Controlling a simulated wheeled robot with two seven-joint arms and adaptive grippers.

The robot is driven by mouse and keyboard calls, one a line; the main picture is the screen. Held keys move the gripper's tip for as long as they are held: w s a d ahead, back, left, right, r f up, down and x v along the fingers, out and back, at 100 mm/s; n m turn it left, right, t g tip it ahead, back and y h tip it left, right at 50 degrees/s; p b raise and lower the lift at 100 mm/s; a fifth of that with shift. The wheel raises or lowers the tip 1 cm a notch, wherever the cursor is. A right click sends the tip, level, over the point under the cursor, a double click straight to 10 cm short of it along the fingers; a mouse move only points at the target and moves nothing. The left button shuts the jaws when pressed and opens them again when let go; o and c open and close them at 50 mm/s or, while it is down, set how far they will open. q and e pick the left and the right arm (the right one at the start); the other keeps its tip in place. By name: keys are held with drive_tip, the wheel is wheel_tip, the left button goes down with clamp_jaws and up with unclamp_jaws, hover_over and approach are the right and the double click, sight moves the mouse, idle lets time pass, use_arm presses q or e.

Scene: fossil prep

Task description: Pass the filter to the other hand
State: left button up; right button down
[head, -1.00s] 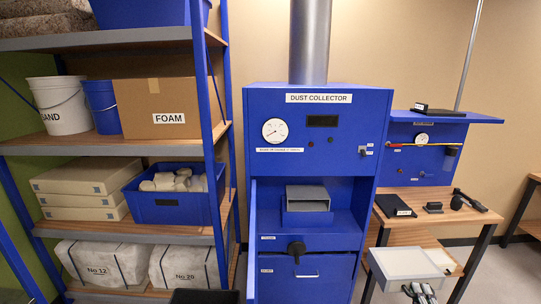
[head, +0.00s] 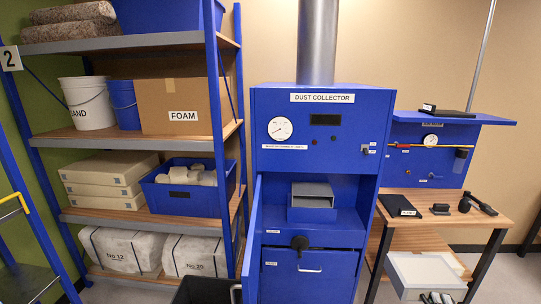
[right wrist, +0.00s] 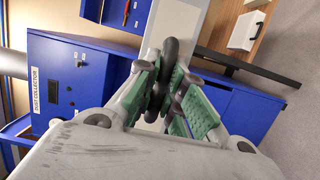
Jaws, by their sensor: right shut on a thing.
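The filter (head: 425,268) is a flat, pale panel with a grey frame, low at the right in the head view. My right gripper (head: 436,297) is shut on its near edge at the bottom of that view. In the right wrist view, the filter (right wrist: 172,28) shows as a pale panel beyond the green-padded fingers of my right gripper (right wrist: 165,85). The fingers and dark links hide part of the held edge. The filter is in front of the wooden side table, clear of the floor. My left gripper is in neither view.
The blue dust collector (head: 322,120) stands in the middle, its lower door swung open at left, a grey box (head: 312,190) in its bay. A wooden table (head: 455,203) with small dark tools is at right. A loaded shelf rack (head: 150,133) fills the left. A dark bin (head: 203,290) stands low.

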drive_tip(key=shift+w+d+h, duration=0.1)
drive_tip(key=shift+d+h, duration=0.05)
drive_tip(key=shift+h, duration=0.15)
drive_tip(key=shift+m, duration=0.3)
drive_tip(key=w+a+r+n+y, duration=0.1)
drive_tip(key=w+a+n+y, duration=0.1)
drive_tip(key=a, duration=1.3)
drive_tip(key=w+a+r+n+t+y, duration=0.1)
drive_tip(key=w+a+y, duration=0.3)
drive_tip(key=a, duration=1.1)
drive_tip(key=shift+w+r+n+y, duration=0.4)
drive_tip(key=shift+r+n+y, duration=0.15)
drive_tip(key=shift+n, duration=0.35)
drive_tip(key=shift+a, duration=0.1)
drive_tip(key=shift+r, duration=0.15)
